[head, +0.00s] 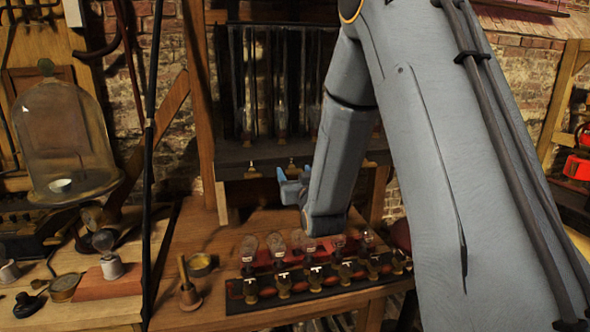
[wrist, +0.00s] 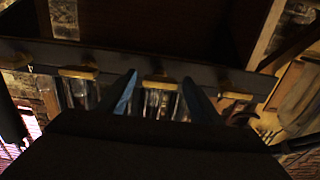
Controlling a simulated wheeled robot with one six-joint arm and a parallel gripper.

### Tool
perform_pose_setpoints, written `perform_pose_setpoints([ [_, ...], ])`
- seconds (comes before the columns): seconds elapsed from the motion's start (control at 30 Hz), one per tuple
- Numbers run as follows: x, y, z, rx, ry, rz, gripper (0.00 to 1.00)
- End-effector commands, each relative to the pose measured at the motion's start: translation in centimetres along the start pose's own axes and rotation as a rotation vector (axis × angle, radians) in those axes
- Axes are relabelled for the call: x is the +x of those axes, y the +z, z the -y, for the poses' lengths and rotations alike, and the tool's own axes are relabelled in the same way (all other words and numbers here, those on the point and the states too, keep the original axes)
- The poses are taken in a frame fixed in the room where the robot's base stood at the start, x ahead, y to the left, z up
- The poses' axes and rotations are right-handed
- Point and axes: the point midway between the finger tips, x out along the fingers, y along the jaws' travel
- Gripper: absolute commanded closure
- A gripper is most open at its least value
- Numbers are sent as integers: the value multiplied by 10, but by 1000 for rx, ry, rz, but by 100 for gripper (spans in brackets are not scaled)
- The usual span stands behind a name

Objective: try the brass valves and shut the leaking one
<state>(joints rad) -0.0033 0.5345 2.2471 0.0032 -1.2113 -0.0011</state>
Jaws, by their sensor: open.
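Brass valves sit along the front of a dark shelf under tall glass jars. In the head view one valve (head: 251,170) is left of my gripper (head: 290,184). In the wrist view, a left valve (wrist: 78,73), a middle valve (wrist: 158,84) and a right valve (wrist: 237,95) line the dark shelf edge. My gripper (wrist: 160,98) is open, its blue fingers on either side of the middle valve in the picture. I cannot tell whether they touch it. The glass jars (head: 280,118) stand behind the shelf edge, partly hidden by my arm. No leak is discernible.
Below, a dark board (head: 240,305) on the wooden bench (head: 185,240) carries several bulbs and small brass fittings. A glass bell jar (head: 65,140) stands left. A dark vertical rod (head: 149,170) rises in front. My arm covers much of the right side.

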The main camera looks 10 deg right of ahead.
Motion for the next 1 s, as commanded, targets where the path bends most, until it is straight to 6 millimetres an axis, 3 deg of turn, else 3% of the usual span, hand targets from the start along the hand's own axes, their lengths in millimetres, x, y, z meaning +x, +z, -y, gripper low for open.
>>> perform_pose_setpoints([
  [0.17, 12, 0, 0, 0, 0, 0, 41],
  [0.43, 13, 0, 0, 0, 0, 0, 41],
  [0.67, 13, 0, 0, 0, 0, 0, 79],
  [1.0, 13, 1, 0, -43, 0, 0, 82],
])
